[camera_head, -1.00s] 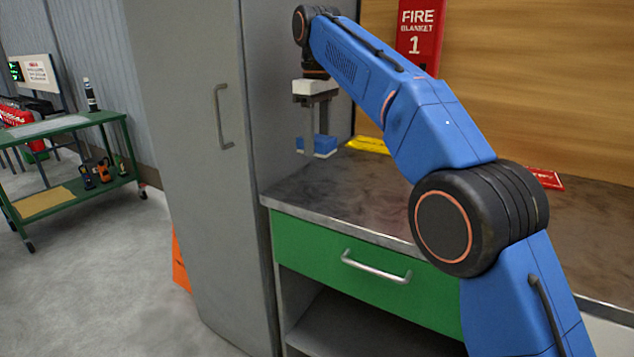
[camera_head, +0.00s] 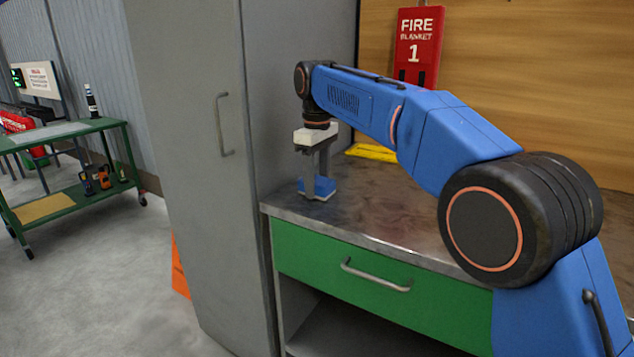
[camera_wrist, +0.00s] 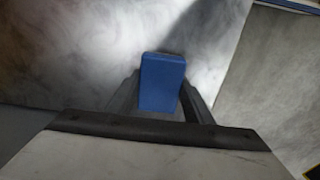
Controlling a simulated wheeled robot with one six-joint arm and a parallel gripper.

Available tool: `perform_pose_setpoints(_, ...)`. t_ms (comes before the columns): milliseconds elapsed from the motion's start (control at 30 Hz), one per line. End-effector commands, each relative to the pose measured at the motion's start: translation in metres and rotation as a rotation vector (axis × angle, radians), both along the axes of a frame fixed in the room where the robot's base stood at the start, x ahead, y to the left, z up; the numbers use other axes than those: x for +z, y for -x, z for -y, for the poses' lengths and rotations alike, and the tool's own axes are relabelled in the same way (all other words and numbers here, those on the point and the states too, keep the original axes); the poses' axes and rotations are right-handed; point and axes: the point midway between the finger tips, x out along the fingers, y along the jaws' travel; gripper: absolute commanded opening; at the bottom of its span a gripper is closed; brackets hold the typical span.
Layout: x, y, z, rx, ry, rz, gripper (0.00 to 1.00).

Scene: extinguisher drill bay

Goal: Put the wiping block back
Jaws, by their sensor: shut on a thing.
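The wiping block (camera_head: 320,188) is blue on top with a pale underside. My gripper (camera_head: 317,180) is shut on it and points straight down over the left end of the metal worktop (camera_head: 385,218), close to the grey cabinet. The block is at or just above the worktop; I cannot tell whether it touches. In the wrist view the blue block (camera_wrist: 162,82) sits between the two dark fingers, with the worktop surface behind it.
A tall grey cabinet (camera_head: 190,150) stands just left of the worktop. A yellow item (camera_head: 372,152) lies at the back of the worktop. A green drawer (camera_head: 330,262) is shut below. A red fire blanket case (camera_head: 418,45) hangs on the wall. A green cart (camera_head: 75,200) stands far left.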

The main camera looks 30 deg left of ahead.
Motion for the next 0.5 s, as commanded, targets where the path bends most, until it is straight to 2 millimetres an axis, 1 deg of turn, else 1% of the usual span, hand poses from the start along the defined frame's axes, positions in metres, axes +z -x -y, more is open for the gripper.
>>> perform_pose_setpoints(167, 0.0001, -0.0001, -0.0001, 0.0, 0.0, 0.0, 0.22)
perform_pose_setpoints(467, -0.0075, -0.0001, -0.0001, 0.0, 0.001, -0.001, 0.22)
perform_pose_setpoints(500, -0.008, -0.0001, -0.0002, 0.0, 0.001, -0.001, 0.54)
